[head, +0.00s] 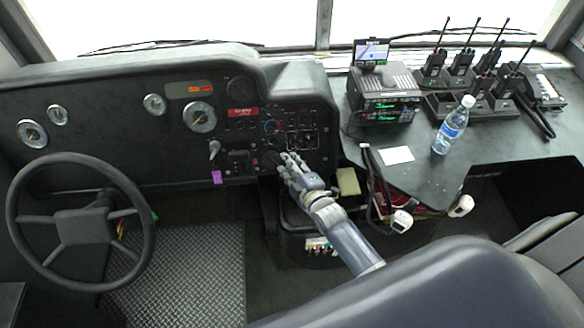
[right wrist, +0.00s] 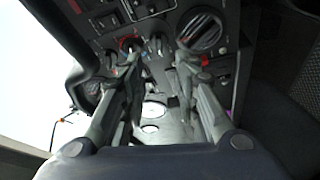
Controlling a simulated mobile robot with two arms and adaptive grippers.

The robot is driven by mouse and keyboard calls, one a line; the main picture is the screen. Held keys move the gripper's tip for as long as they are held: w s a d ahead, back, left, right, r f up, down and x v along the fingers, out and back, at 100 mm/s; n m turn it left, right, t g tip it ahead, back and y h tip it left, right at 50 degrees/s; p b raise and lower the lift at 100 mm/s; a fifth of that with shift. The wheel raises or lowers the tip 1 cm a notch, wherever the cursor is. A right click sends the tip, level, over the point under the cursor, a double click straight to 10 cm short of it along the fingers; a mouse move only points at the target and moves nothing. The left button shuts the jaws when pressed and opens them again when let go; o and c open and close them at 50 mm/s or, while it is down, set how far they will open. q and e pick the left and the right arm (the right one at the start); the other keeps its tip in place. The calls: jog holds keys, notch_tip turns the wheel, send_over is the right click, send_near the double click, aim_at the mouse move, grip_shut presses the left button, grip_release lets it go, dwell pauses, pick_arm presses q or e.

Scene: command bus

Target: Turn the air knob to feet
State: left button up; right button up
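The black dashboard panel (head: 255,115) carries several round knobs. A knob with a red and blue ring (head: 271,127) sits mid-panel, and a larger dark knob (head: 271,158) is lower, beside my right gripper (head: 287,164). In the right wrist view these look to be the red-marked knob (right wrist: 130,44) and the large ridged knob (right wrist: 201,30), with a smaller knob (right wrist: 155,42) between. The labels are too small to read, so I cannot tell which is the air knob. My right gripper (right wrist: 159,62) is open, its fingers apart near the knobs; contact is unclear. My left gripper is not in view.
The steering wheel (head: 82,225) is at the left. A side counter (head: 430,170) holds radios (head: 460,75), a water bottle (head: 453,125) and a white card (head: 397,155). A purple tag (head: 217,177) hangs below the panel. A dark seat (head: 430,290) fills the lower right.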

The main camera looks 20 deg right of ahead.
jog(key=shift+v, duration=0.75)
